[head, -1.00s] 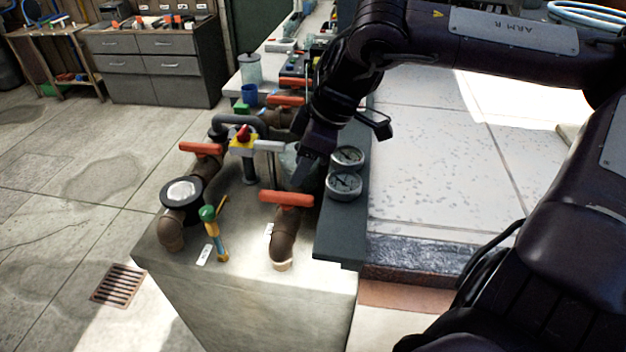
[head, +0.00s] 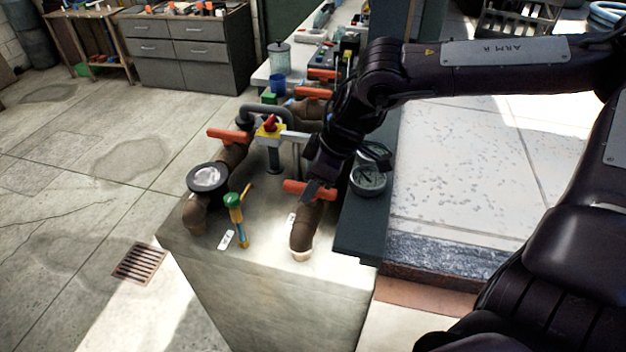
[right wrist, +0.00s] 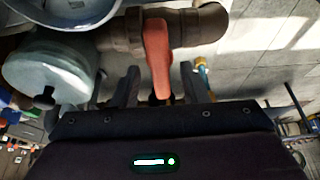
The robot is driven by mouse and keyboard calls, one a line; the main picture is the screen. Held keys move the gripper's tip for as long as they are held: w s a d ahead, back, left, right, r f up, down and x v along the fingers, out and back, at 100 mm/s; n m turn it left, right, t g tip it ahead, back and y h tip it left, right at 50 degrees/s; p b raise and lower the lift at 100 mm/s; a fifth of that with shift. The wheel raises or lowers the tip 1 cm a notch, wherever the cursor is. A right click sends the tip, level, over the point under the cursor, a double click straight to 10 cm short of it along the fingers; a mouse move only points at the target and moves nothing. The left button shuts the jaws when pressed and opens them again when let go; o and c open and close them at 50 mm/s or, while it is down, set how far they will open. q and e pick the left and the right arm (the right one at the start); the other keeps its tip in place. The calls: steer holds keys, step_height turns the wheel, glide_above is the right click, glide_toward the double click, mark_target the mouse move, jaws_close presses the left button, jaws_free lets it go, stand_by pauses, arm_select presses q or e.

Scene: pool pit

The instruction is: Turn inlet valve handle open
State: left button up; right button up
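An orange-red valve handle (head: 297,187) sits crosswise on a brown pipe (head: 303,232) at the near right of the concrete block. In the right wrist view this handle (right wrist: 157,55) points down between my two fingers. My right gripper (head: 313,185) is at the handle and hides part of it in the head view. In the right wrist view the gripper (right wrist: 160,80) is open, with a visible gap on each side of the handle. Another orange handle (head: 229,136) is on the left pipe. Which handle is labelled inlet is too small to read. My left gripper is not in view.
A red knob on a yellow box (head: 270,127), a grey bent pipe and a green-topped tool (head: 234,208) stand to the left. A black-rimmed round fitting (head: 208,178) tops the left pipe. The floor at left is clear.

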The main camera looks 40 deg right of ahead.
jaws_close()
